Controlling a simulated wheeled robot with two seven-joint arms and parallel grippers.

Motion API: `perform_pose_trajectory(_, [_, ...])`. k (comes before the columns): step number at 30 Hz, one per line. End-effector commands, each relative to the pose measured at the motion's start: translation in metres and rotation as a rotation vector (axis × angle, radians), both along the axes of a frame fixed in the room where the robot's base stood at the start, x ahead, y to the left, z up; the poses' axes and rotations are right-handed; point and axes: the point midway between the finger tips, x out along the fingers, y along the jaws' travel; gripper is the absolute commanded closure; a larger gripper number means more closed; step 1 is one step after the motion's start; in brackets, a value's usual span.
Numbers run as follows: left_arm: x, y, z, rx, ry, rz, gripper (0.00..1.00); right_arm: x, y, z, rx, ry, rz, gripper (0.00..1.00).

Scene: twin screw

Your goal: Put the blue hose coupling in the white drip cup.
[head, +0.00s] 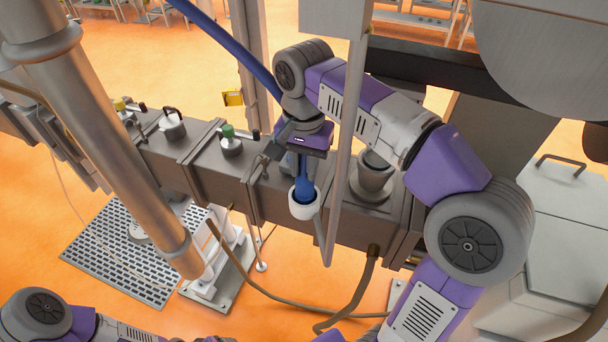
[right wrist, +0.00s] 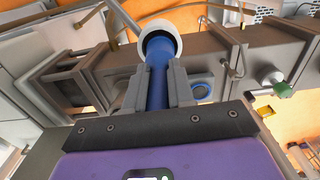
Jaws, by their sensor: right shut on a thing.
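The blue hose coupling (head: 304,184) is on the end of a blue hose (head: 236,45) that comes down from the upper left. My right gripper (head: 301,172) points down and is shut on the coupling. In the right wrist view the coupling (right wrist: 157,82) lies between the two grey fingers. The white drip cup (head: 304,210) is directly below the gripper. The coupling's lower end appears within the cup's rim in both views, and the cup's rim (right wrist: 176,44) rings it in the right wrist view. How deep it sits is hidden. My left gripper is out of view.
A grey machine beam (head: 222,170) with valves and a green knob (head: 229,131) runs behind the cup. A thin grey pipe (head: 346,130) stands just right of the cup. A thick metal column (head: 115,130) rises at left. Brown hoses (head: 352,305) hang below.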

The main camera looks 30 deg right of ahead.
Motion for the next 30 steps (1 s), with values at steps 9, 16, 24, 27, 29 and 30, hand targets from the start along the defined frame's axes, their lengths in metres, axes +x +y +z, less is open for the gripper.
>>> perform_pose_trajectory(9, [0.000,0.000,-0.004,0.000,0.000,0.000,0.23,0.000,0.000,-0.021,0.001,-0.001,-0.001,1.00])
perform_pose_trajectory(16, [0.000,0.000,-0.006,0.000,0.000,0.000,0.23,0.000,0.000,-0.025,0.001,-0.001,0.000,1.00])
perform_pose_trajectory(24, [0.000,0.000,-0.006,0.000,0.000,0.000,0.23,0.000,0.000,-0.025,0.000,0.000,0.000,0.52])
perform_pose_trajectory(27, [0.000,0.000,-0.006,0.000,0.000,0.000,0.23,0.000,0.000,-0.025,0.000,0.000,0.000,0.52])
perform_pose_trajectory(29, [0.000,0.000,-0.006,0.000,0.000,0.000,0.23,0.000,0.000,-0.025,0.000,0.000,0.000,0.52])
perform_pose_trajectory(30, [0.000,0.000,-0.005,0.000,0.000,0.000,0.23,0.000,0.000,-0.024,0.000,0.000,0.000,0.52])
